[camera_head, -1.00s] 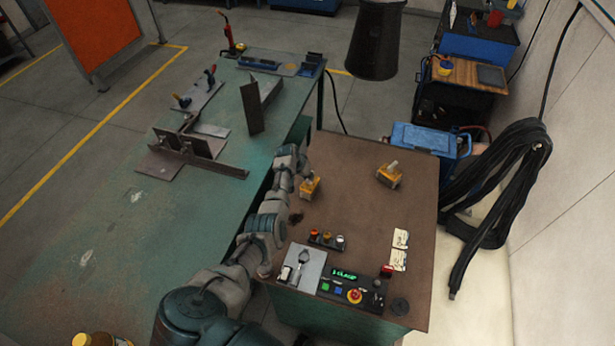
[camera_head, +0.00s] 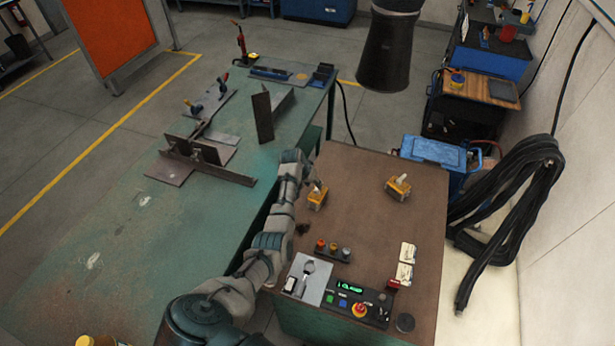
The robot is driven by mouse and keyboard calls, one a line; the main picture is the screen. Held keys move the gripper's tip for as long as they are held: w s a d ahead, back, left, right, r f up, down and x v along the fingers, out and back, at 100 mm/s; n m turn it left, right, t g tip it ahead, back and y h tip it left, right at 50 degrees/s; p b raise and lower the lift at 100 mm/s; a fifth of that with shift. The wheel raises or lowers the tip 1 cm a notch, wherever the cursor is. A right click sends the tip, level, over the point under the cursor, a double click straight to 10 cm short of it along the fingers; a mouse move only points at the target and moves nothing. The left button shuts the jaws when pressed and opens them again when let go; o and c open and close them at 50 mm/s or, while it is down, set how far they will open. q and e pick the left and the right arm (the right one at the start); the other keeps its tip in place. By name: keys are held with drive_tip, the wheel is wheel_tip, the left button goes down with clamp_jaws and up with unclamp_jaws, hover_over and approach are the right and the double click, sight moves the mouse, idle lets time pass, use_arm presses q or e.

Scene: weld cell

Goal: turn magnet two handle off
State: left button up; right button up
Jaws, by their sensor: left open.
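Two yellow magnets sit on the brown cabinet top. The left magnet (camera_head: 317,200) is close to the cabinet's left edge, and its light handle is small and partly crowded by my gripper. The right magnet (camera_head: 398,188) stands clear, with a pale handle on top tilted up toward the right. The view does not show which one is magnet two. My left gripper (camera_head: 311,178) is open, just behind and left of the left magnet. Its fingers are small in view, and I cannot tell whether they touch the handle. My right gripper is not in view.
A control panel (camera_head: 350,302) with a red button and green display is at the cabinet's front, with small knobs (camera_head: 333,249) behind it. The green table (camera_head: 120,235) carries metal plates on the left. A dark hood (camera_head: 389,50) hangs beyond. The middle of the cabinet top is clear.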

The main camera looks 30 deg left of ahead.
use_arm(q)
drive_tip(key=v, duration=0.8)
drive_tip(key=shift+r, duration=0.1)
